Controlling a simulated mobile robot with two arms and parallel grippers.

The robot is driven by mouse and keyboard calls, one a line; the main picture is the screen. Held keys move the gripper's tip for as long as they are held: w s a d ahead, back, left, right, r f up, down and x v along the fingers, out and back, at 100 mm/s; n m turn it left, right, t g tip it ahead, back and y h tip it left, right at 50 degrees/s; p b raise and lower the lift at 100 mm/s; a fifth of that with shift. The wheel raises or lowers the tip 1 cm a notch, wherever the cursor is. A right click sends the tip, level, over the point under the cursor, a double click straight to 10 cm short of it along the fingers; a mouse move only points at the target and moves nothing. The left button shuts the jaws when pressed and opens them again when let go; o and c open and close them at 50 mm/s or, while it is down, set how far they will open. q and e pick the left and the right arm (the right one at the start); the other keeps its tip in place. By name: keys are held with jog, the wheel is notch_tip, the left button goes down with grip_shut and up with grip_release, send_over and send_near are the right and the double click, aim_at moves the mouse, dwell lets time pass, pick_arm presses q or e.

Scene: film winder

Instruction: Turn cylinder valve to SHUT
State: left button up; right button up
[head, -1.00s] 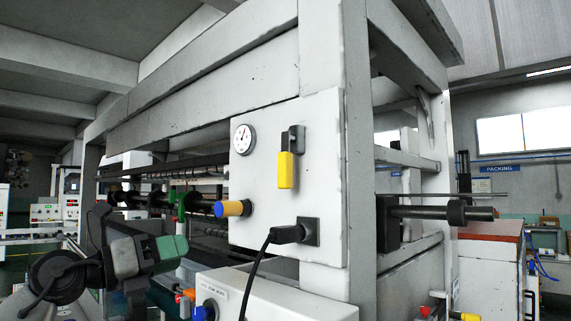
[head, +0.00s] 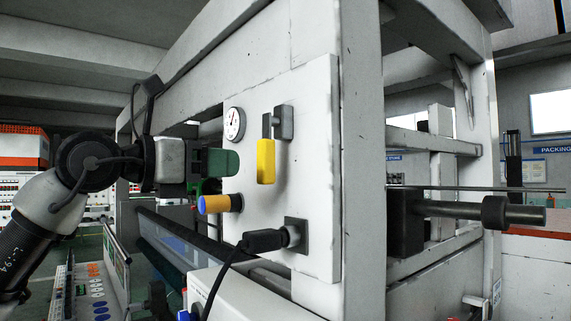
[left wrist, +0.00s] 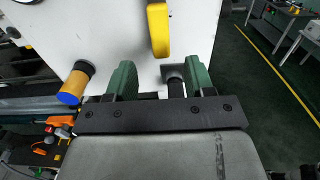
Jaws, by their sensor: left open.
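A yellow lever (head: 266,161) hangs straight down from a grey bracket (head: 284,122) on the white panel (head: 318,180). I take it to be the valve handle; no SHUT mark can be read. My left gripper (head: 236,163), with green fingers, is level with the lever and to its left in the head view. In the left wrist view the gripper (left wrist: 164,70) is open and empty. The lever (left wrist: 158,30) shows beyond and above the fingers, apart from them. My right gripper is in neither view.
A round gauge (head: 234,124) and a blue-tipped orange knob (head: 220,204) sit on the panel's left side. A black plug and cable (head: 265,240) stick out below the lever. A dark shaft (head: 470,210) juts out at right.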

aim_at(259, 165)
pick_arm(q)
jog(key=p+x, duration=0.2)
jog(key=x, duration=0.1)
jog(key=p+x, duration=0.1)
jog(key=shift+w+d+r+p, duration=0.15)
jog(key=shift+d+r+p, duration=0.1)
jog(key=shift+r+p, duration=0.1)
jog(key=p+x, duration=0.1)
jog(key=x, duration=0.3)
jog(key=shift+w+d+f+p, duration=0.1)
jog(key=shift+f+p, duration=0.1)
jog(key=shift+p, duration=0.1)
jog(key=shift+w+d+f, duration=0.1)
jog(key=shift+w+d, duration=0.05)
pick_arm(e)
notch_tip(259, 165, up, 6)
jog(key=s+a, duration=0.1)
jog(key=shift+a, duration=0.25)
pick_arm(q)
jog(key=shift+c, duration=0.4)
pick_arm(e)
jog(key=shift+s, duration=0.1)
pick_arm(q)
jog(key=c, duration=0.7)
grip_shut()
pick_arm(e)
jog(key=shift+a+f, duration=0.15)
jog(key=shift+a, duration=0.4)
